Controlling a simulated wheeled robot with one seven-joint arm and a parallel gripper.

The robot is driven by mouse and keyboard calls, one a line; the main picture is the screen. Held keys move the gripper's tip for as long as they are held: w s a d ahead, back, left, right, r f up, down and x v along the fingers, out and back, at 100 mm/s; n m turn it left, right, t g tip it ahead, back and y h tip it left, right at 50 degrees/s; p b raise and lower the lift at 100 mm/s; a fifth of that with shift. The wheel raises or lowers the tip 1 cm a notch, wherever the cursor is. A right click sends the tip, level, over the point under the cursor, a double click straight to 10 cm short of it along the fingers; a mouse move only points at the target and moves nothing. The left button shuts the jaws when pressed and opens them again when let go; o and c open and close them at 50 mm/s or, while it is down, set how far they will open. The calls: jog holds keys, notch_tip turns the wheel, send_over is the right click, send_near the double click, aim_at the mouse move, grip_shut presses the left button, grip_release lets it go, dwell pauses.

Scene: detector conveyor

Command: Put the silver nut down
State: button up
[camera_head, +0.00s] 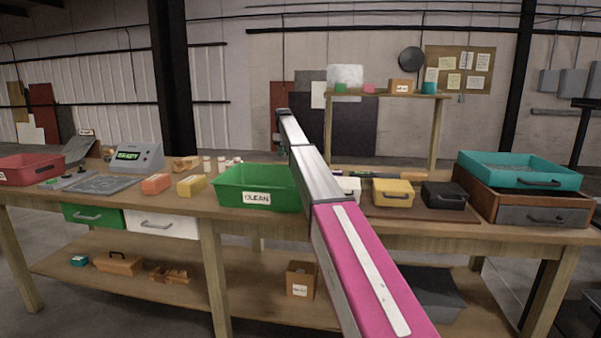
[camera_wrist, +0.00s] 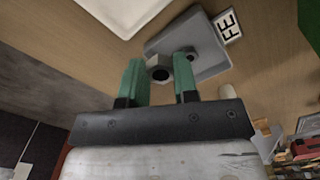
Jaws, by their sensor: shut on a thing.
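In the wrist view my gripper (camera_wrist: 160,74) has two green fingers shut on the silver nut (camera_wrist: 158,62), a grey six-sided piece with a dark round hole. A small grey tray (camera_wrist: 213,60) with a label reading "FE" (camera_wrist: 228,25) lies behind the nut. The nut overlaps the tray's near edge in this view; I cannot tell whether it touches the tray. A second grey, nut-like piece (camera_wrist: 187,52) shows inside the tray. In the head view my arm crosses the workbench, and neither the nut nor the FE tray can be made out.
A white tray (camera_wrist: 122,8) is close by in the wrist view. On the workbench in the head view are a green CLEAN bin (camera_head: 230,200), a yellow bin (camera_head: 393,200), a black bin (camera_head: 443,203) and a teal tray (camera_head: 560,180). A raised shelf (camera_head: 380,95) stands behind.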

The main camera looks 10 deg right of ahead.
jog(key=s+d+f, duration=0.1)
jog(key=d, duration=0.1)
jog(key=s+d+f, duration=0.1)
jog(key=d+f, duration=0.1)
jog(key=d, duration=0.1)
jog(key=s+d+f, duration=0.1)
jog(key=d+f, duration=0.1)
jog(key=d, duration=0.1)
jog(key=shift+f, duration=2)
jog(key=o, duration=1)
jog(key=shift+f, duration=0.1)
notch_tip(320, 180, up, 12)
jog(key=shift+r, duration=0.15)
